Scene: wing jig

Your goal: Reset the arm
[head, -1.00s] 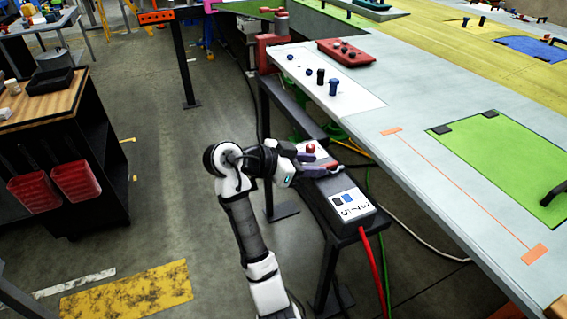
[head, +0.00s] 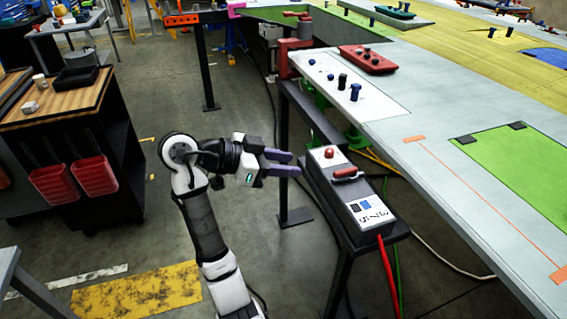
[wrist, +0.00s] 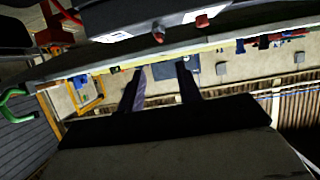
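My gripper (head: 287,163) is in the middle of the head view, to the left of a grey control box and apart from it. Its two purple-grey fingers show a gap with nothing between them. In the wrist view the fingers (wrist: 160,90) also stand apart and empty. The grey control box (head: 338,198) sits on a dark stand and has a red round button (head: 328,153), a red handle (head: 345,173) and a label. The box shows upside down at the top of the wrist view (wrist: 130,17).
A large wing panel table (head: 430,130) runs along the right. A wooden-topped cart (head: 60,110) with red bins (head: 95,176) stands at the left. A red cable (head: 388,265) hangs from the box's front end. Open floor (head: 120,230) lies between cart and arm.

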